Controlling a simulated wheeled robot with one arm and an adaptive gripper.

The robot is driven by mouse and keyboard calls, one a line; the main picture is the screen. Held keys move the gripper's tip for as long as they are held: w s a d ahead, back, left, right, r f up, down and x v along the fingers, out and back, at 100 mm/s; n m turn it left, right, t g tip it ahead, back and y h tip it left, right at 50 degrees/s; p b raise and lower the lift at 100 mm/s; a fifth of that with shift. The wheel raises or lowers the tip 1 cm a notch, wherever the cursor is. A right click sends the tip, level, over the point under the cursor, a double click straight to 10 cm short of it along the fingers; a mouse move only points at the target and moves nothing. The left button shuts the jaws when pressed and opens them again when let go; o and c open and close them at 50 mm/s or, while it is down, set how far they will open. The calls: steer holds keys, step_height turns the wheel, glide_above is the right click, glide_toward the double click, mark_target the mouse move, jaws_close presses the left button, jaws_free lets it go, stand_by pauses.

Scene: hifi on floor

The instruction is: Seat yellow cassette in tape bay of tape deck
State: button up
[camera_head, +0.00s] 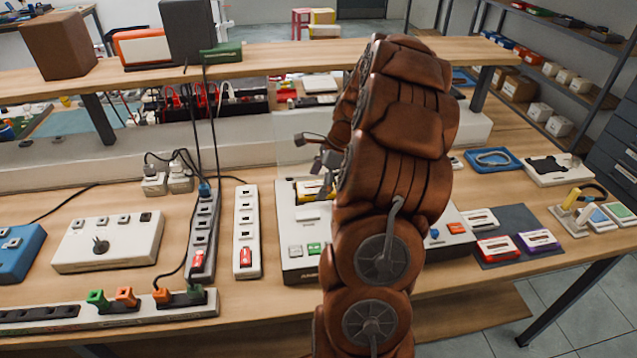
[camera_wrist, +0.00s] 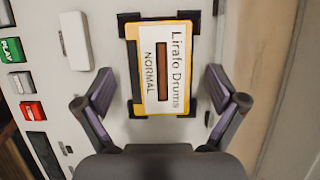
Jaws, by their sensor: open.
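The yellow cassette (camera_wrist: 162,70) shows in the wrist view with a white label reading "Lirafo Drums NORMAL" and a brown window. It lies within the black corner brackets of the tape bay (camera_wrist: 126,28) on the pale tape deck (camera_wrist: 82,130); I cannot tell if it is fully down. My gripper (camera_wrist: 160,92) is open, one finger on each side of the cassette's lower part, with gaps showing. In the head view, a yellow edge of the cassette (camera_head: 308,188) shows on the deck (camera_head: 290,225) beside my gripper (camera_head: 322,165); my arm hides much of the deck.
White power strips (camera_head: 246,215) and cables stand left of the deck. A red cassette (camera_head: 497,248) and a purple cassette (camera_head: 538,241) lie on a dark mat (camera_head: 515,216) at right. A wooden shelf (camera_head: 280,62) runs behind. A white block (camera_wrist: 76,42) sits beside the bay.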

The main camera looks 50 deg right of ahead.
steer(key=w+a+p+v, duration=0.1)
steer(key=p+v, duration=0.2)
steer(key=v, duration=1.4)
steer(key=shift+a+r, duration=0.3)
steer(key=shift+r, duration=0.35)
stand_by(0.9)
steer(key=s+a+n+g, duration=0.3)
steer(key=a+n, duration=1)
steer(key=a, duration=1.2)
steer(key=s+a+f+n+h, duration=0.1)
steer(key=s+a+f+n, duration=0.2)
steer(key=s+a+n, duration=0.2)
steer(key=s+a+f+n+g+h, duration=0.1)
steer(key=s+a+n, duration=0.5)
steer(key=s, duration=0.6)
steer(key=shift+f+n+h, duration=0.4)
steer(key=shift+f+h, duration=0.3)
steer(key=shift+f, duration=0.15)
steer(key=shift+s+f+n, duration=0.2)
steer(key=shift+s+n, duration=0.1)
steer(key=shift+s, duration=0.25)
steer(key=shift+c, duration=0.3)
